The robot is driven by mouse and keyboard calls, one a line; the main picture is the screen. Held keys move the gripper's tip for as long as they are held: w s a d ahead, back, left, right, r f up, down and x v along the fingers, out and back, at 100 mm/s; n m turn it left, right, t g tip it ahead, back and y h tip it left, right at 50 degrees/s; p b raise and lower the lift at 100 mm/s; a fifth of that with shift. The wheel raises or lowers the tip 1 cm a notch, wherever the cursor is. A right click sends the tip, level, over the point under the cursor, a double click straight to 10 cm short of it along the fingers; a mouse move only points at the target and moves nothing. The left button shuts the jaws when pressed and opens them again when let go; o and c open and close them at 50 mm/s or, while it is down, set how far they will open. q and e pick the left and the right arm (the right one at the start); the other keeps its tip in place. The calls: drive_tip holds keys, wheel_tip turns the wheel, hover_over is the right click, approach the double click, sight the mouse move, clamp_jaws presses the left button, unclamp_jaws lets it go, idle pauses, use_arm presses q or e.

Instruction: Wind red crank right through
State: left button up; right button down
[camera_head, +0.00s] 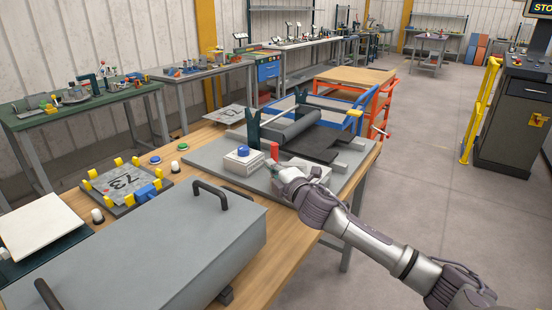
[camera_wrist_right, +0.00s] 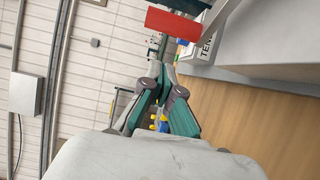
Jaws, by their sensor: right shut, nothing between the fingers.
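A red grip (camera_head: 274,150), which looks like the red crank's handle, stands upright at the near side of the bender with the dark roller (camera_head: 294,127). In the right wrist view the red grip (camera_wrist_right: 173,23) lies just beyond my fingertips, beside a grey bar. My right gripper (camera_head: 276,168) is right at the base of the red grip in the head view. Its fingers (camera_wrist_right: 167,75) are closed together with nothing between them. The red grip appears apart from the fingers; contact cannot be told. My left gripper is not in view.
A white box with a blue button (camera_head: 242,158) stands left of the red grip. A grey case with black handles (camera_head: 150,245) fills the near bench. A plate in yellow clamps (camera_head: 124,183) lies left. An orange cart (camera_head: 372,98) stands behind. Open floor (camera_head: 430,190) lies right.

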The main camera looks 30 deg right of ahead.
sight(276, 160)
drive_tip(key=shift+w+d, duration=1.2)
drive_tip(key=shift+d, duration=0.3)
drive_tip(key=shift+w, duration=0.15)
